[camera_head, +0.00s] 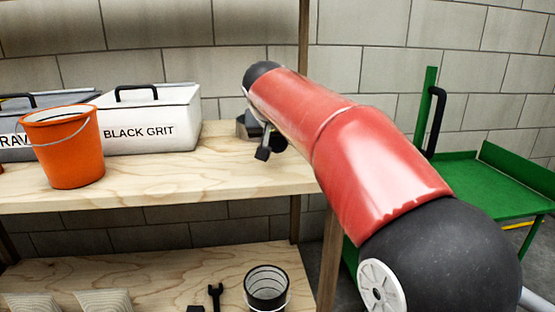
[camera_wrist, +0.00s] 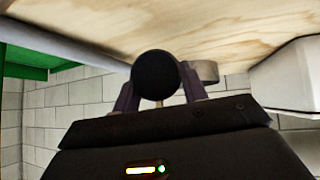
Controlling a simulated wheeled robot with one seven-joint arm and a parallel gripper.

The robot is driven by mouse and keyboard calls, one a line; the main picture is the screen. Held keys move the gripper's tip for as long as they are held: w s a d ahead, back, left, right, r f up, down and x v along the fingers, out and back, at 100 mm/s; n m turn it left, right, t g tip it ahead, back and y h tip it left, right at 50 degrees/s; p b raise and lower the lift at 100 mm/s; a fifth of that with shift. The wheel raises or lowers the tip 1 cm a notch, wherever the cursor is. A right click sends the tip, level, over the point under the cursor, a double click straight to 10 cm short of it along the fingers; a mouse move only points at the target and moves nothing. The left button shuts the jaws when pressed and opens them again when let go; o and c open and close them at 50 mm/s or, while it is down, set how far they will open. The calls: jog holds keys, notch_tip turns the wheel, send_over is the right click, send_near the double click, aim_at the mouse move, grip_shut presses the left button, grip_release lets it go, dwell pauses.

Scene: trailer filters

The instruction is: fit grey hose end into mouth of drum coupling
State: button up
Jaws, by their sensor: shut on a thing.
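My gripper (camera_wrist: 157,90) shows in the wrist view with its two dark fingers on either side of a black round-ended thing (camera_wrist: 157,74). It is shut on this thing, which faces the camera and hides what lies behind it. I cannot tell whether it is part of the grey hose. A short grey round piece (camera_wrist: 210,72) shows just to its right, close to the wooden surface; I cannot tell whether they touch. In the head view my red arm covers most of the gripper. I cannot make out the drum coupling or its mouth in either view.
An orange bucket (camera_head: 66,150) and a white BLACK GRIT bin (camera_head: 170,122) stand on the upper wooden shelf (camera_head: 200,185), left of my arm. A green cart (camera_head: 485,185) is at right.

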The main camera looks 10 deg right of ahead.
jog(key=shift+f+b, duration=0.5)
jog(key=shift+f, duration=1.4)
jog(key=shift+f, duration=0.15)
jog(key=o, duration=1.3)
jog(key=shift+c, duration=0.2)
